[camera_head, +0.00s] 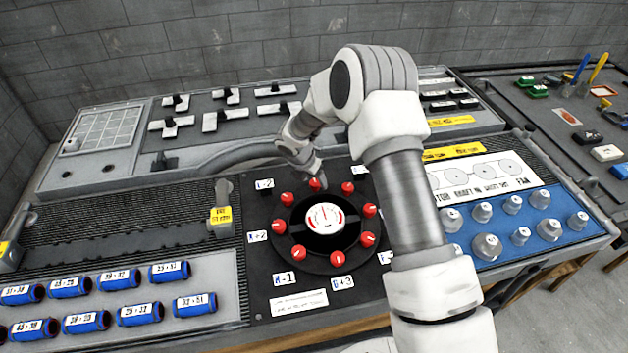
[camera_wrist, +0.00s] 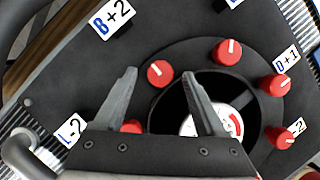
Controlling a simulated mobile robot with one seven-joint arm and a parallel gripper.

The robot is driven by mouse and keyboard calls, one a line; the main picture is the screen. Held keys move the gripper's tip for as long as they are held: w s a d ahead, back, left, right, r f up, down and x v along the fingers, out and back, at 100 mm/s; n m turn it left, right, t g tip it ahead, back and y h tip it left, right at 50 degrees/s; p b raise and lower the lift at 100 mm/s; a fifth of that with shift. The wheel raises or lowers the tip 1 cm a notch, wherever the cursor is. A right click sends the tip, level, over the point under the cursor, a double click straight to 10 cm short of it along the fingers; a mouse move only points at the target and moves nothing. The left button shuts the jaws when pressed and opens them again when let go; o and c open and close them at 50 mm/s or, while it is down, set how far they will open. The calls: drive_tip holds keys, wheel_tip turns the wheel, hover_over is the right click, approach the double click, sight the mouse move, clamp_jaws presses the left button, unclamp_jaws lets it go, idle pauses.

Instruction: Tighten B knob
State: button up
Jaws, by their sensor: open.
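The B knob is red with a white pointer line. In the wrist view, the B knob (camera_wrist: 160,73) sits beside the "B+2" label (camera_wrist: 112,18). In the head view, the B knob (camera_head: 316,184) is at the top of the ring of red knobs, partly covered by my gripper (camera_head: 321,176). My gripper (camera_wrist: 159,72) is open and empty. In the wrist view the knob shows between its two fingertips. I cannot tell how far the tips are above the panel. The B label is hidden in the head view.
Other red knobs (camera_wrist: 228,51) stand close on both sides around the central dial (camera_head: 325,218). The "L-2" label (camera_wrist: 72,130) is left of my fingers. A grey curved pipe (camera_head: 240,153) runs left of the arm. Blue panel knobs (camera_head: 487,246) stand at right.

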drive_tip(key=shift+w+d+f, duration=0.15)
drive_tip(key=shift+w+f, duration=0.05)
drive_tip(key=shift+f, duration=0.35)
clamp_jaws()
